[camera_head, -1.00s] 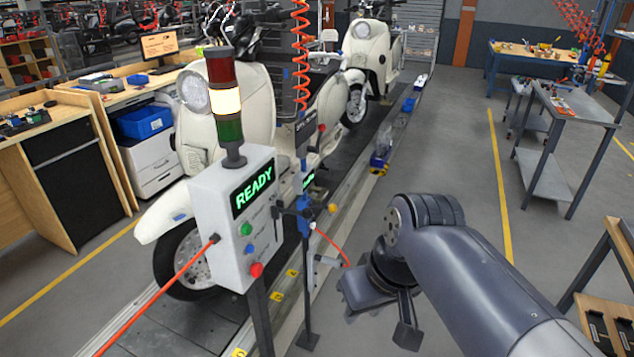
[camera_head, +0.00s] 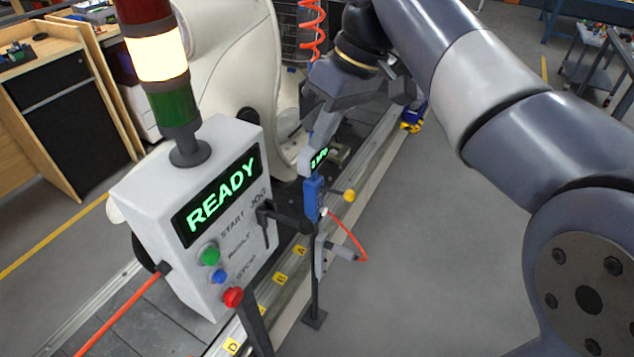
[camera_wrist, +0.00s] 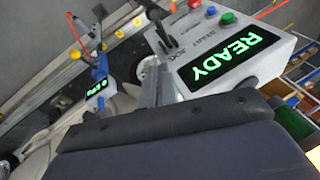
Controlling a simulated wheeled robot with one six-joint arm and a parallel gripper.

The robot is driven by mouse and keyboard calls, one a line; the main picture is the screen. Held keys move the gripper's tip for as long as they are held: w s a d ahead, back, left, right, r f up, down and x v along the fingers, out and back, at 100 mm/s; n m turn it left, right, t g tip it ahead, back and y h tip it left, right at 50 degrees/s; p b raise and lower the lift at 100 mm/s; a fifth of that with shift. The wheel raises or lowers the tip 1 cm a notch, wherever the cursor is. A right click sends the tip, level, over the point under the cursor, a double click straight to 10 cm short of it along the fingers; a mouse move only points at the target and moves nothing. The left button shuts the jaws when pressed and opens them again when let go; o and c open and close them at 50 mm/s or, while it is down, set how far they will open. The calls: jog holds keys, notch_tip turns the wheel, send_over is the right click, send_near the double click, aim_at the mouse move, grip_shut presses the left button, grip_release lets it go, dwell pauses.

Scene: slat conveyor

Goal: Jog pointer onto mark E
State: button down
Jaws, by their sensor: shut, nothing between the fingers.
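The control box (camera_head: 190,190) reads READY in green and carries a JOG lever (camera_head: 268,222) with a black handle on its right side. The lever also shows in the wrist view (camera_wrist: 158,28). Yellow lettered marks lie along the conveyor edge: mark A (camera_head: 300,250), mark B (camera_head: 281,280) and mark D (camera_head: 231,346). I cannot make out mark E or the pointer. My gripper (camera_head: 307,168) is shut and empty, pointing down beyond the box, above and behind the lever and apart from it. In the wrist view its fingers (camera_wrist: 155,88) reach toward the box's JOG side.
Green (camera_head: 210,254), blue (camera_head: 218,276) and red (camera_head: 233,297) buttons sit on the box. A stand with a blue fitting (camera_head: 313,198), yellow knob (camera_head: 348,196) and red hose is close to my gripper. A white scooter (camera_head: 235,80) stands behind.

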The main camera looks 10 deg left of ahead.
jog(key=shift+a, duration=0.1)
dwell(0.3)
send_near(287, 219)
jog(key=w, duration=0.1)
jog(key=f, duration=0.1)
jog(key=s+f, duration=0.1)
jog(key=f, duration=0.2)
jog(key=shift+s+f, duration=0.3)
jog(key=shift+f, duration=0.1)
jog(key=shift+f, duration=0.15)
